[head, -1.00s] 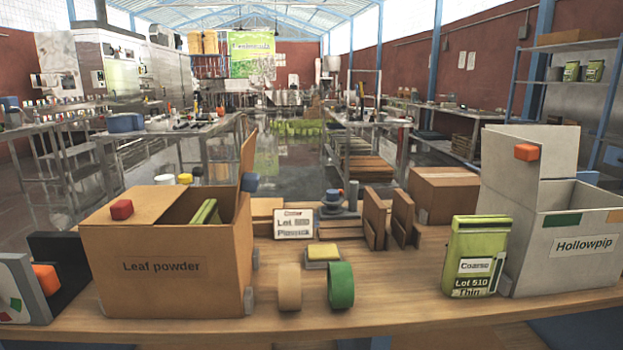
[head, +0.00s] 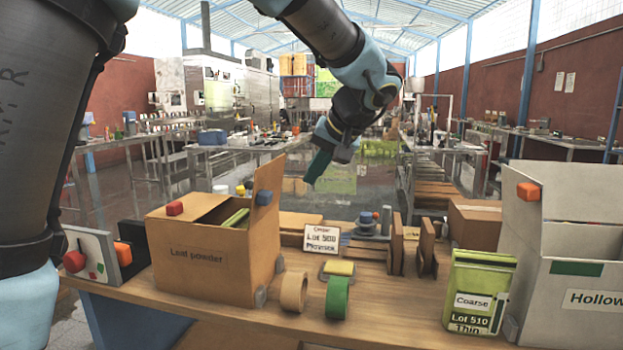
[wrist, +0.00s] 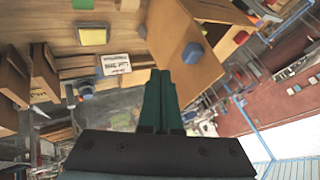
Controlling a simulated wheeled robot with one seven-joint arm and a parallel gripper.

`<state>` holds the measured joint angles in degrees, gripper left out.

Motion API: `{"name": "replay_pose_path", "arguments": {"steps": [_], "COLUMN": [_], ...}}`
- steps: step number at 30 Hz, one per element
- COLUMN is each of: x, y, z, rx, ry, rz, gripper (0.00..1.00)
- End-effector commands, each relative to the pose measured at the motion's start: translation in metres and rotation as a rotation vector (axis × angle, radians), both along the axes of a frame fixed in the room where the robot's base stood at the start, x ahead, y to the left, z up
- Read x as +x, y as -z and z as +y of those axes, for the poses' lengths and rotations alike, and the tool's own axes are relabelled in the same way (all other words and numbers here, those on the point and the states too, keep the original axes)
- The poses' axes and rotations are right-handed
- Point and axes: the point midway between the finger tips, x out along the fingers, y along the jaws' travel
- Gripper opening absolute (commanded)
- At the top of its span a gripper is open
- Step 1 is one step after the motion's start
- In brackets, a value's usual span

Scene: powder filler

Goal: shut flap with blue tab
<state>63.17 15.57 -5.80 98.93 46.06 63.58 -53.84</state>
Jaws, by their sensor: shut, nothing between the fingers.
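The brown Leaf powder box (head: 205,262) stands on the left part of the table. Its flap with the blue tab (head: 264,198) stands upright at the box's right side. The flap (head: 269,176) also shows in the wrist view (wrist: 178,35), with its blue tab (wrist: 192,53) on its face. Another flap with a red tab (head: 175,208) lies flat over the left of the opening, where a green packet (head: 236,218) shows. My gripper (head: 314,172) is shut and empty, above and to the right of the upright flap. In the wrist view its fingertips (wrist: 160,76) appear beside the flap; contact cannot be told.
A label stand (head: 322,240), a yellow-topped block (head: 339,268) and two tape rolls (head: 294,291) are right of the box. Brown upright dividers (head: 428,248), a green Coarse packet (head: 480,292) and the white Hollowpip box (head: 560,270) stand further right.

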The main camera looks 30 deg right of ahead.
Motion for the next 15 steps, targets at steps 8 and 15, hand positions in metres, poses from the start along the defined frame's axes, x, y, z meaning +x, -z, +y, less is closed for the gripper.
{"name": "replay_pose_path", "arguments": {"steps": [8, 15], "x": [0.036, 0.065], "y": [0.042, 0.058], "z": [0.007, 0.020], "rx": [0.006, 0.000], "ry": [-0.002, -0.003], "rz": [0.005, 0.003], "gripper": [0.00, 0.00]}}
